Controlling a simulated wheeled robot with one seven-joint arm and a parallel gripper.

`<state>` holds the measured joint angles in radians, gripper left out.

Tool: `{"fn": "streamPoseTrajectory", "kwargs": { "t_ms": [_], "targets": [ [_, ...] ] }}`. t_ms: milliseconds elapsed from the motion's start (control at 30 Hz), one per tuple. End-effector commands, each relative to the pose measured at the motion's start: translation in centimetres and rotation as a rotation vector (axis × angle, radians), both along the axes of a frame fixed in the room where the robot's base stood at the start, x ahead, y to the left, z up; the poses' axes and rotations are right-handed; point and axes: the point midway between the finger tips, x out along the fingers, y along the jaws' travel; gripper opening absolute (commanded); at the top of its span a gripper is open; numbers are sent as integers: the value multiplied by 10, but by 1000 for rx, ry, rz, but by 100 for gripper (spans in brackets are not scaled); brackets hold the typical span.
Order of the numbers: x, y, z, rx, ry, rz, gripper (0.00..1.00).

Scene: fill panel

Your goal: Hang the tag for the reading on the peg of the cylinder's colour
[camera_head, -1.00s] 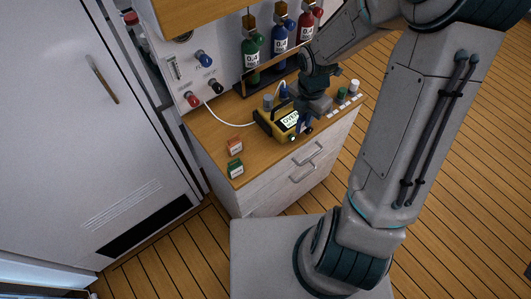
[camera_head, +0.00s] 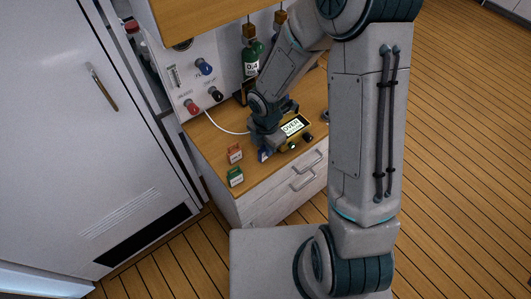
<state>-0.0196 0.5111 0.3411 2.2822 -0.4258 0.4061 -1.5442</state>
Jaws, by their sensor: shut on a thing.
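My gripper (camera_head: 265,148) is low over the counter, in front of the yellow meter, shut on a small blue tag (camera_head: 264,156) that is mostly hidden. The meter (camera_head: 293,128) is partly covered by my arm, and its lit display reads OVER. An orange-red tag (camera_head: 235,153) and a green tag (camera_head: 236,177) stand on the counter to the left of my gripper. The green cylinder (camera_head: 250,66), with a label reading about 0.4, stands at the back. I cannot make out the pegs for certain.
The wooden counter (camera_head: 212,139) has free room at its left. A white panel with blue (camera_head: 204,66), black (camera_head: 216,93) and red (camera_head: 193,107) fittings stands behind, and a white cable runs from it. A tall grey door (camera_head: 60,130) is at the left.

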Motion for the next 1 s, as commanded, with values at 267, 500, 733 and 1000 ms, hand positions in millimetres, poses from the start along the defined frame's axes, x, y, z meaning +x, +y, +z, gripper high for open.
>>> {"fn": "streamPoseTrajectory", "kwargs": {
  "t_ms": [267, 500, 733, 1000],
  "targets": [
    [-2, 3, -25, -2, 4, 2, 0],
    [0, 2, -37, -1, 0, -1, 0],
    [0, 2, -38, -1, -1, -1, 0],
    [0, 2, -41, 0, 0, -1, 36]
  ]
}}
